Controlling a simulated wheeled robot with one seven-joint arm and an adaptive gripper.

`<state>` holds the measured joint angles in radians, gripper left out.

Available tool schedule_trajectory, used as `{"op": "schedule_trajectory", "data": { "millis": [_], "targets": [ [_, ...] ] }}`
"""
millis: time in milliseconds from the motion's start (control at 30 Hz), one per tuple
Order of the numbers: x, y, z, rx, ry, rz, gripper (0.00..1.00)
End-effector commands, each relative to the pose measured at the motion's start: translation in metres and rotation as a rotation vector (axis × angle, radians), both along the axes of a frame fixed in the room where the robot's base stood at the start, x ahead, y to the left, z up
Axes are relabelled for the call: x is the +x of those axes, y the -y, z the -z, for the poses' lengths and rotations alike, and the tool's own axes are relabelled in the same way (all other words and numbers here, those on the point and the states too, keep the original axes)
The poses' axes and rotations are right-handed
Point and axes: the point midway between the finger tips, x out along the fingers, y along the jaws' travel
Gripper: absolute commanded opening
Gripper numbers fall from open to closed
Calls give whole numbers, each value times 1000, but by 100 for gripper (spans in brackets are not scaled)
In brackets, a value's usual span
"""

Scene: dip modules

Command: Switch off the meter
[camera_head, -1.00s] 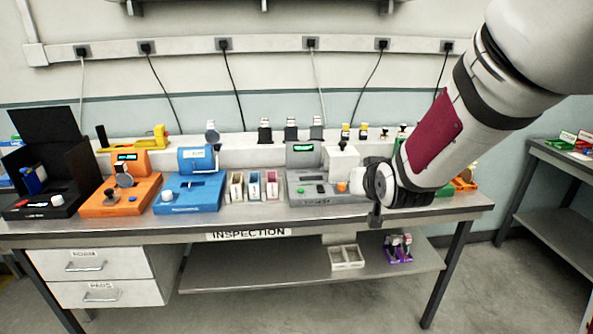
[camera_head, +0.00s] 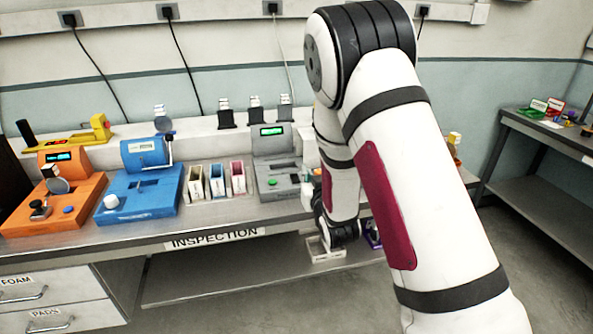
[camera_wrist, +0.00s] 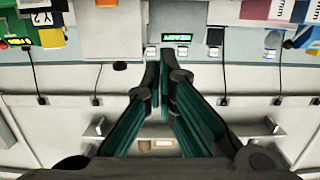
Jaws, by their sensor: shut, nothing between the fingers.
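A grey station (camera_head: 276,147) with a lit green display (camera_head: 271,131) stands on the inspection bench, left of my arm. A green button (camera_head: 272,183) shows on its base, whose right end my arm hides. I cannot read a meter label on it. In the upside-down wrist view, a lit display (camera_wrist: 177,37) seems to read READY, just beyond my fingertips. My gripper (camera_wrist: 159,58) is shut and empty, its fingertips together. I cannot tell whether they touch anything. In the head view the fingers are hidden behind my arm.
A blue station (camera_head: 140,190), an orange station (camera_head: 75,195) and small open bins (camera_head: 215,180) stand to the left. A shelf with a white tray (camera_head: 325,250) lies below the bench. Plugs and cables (camera_head: 275,8) line the wall. Another table (camera_head: 540,160) stands at right.

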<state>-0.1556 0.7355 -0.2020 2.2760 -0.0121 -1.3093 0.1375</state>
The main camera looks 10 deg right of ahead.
Motion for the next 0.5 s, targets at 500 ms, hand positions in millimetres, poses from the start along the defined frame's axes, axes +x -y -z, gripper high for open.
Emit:
{"op": "schedule_trajectory", "data": {
  "millis": [500],
  "targets": [
    [25, 0, 3, -1, 1, -1, 0]
  ]
}}
